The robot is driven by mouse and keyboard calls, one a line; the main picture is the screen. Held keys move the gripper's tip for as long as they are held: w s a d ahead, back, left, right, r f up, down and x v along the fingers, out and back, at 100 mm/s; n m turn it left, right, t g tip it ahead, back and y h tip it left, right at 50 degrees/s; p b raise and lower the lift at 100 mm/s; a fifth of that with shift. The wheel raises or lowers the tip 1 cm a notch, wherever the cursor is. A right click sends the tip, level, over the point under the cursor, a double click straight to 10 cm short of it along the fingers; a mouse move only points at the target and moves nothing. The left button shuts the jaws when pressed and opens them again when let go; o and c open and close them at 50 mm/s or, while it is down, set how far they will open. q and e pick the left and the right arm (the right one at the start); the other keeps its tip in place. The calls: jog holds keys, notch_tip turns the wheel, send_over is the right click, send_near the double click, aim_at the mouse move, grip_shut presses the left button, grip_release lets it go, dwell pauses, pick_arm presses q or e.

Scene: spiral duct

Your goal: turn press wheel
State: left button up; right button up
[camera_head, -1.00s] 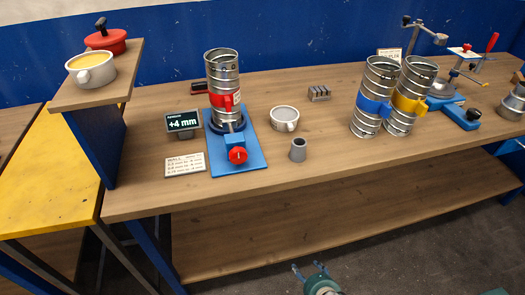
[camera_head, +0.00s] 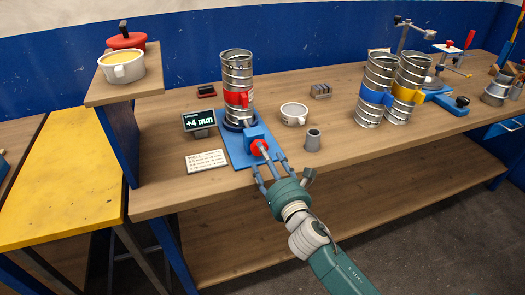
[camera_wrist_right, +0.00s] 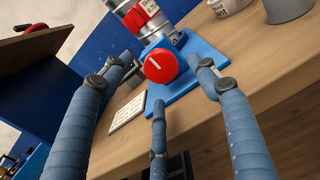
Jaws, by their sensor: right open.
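The red press wheel (camera_head: 258,147) sits on the front of a blue press (camera_head: 233,149) on the bench. A silver spiral duct with a red clamp (camera_head: 237,80) stands upright on the press. My right gripper (camera_head: 268,164) is open and empty, its three fingers pointing at the wheel. In the right wrist view the red wheel (camera_wrist_right: 161,66), with a white mark, lies between the fingertips; I cannot tell whether they touch it. A small display (camera_head: 199,121) reads +4 mm. My left gripper is not in view.
A printed card (camera_head: 206,161) lies left of the press. A white cup (camera_head: 294,114) and a grey cylinder (camera_head: 313,140) stand to its right. Two ducts with blue (camera_head: 376,95) and yellow (camera_head: 408,92) clamps stand farther right. A raised shelf (camera_head: 122,90) stands at left.

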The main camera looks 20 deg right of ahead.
jog(key=shift+w, duration=1.85)
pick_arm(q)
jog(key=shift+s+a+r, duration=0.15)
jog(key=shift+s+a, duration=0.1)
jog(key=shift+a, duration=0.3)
pick_arm(e)
jog(key=c, duration=1.1)
jog(key=shift+c, duration=0.2)
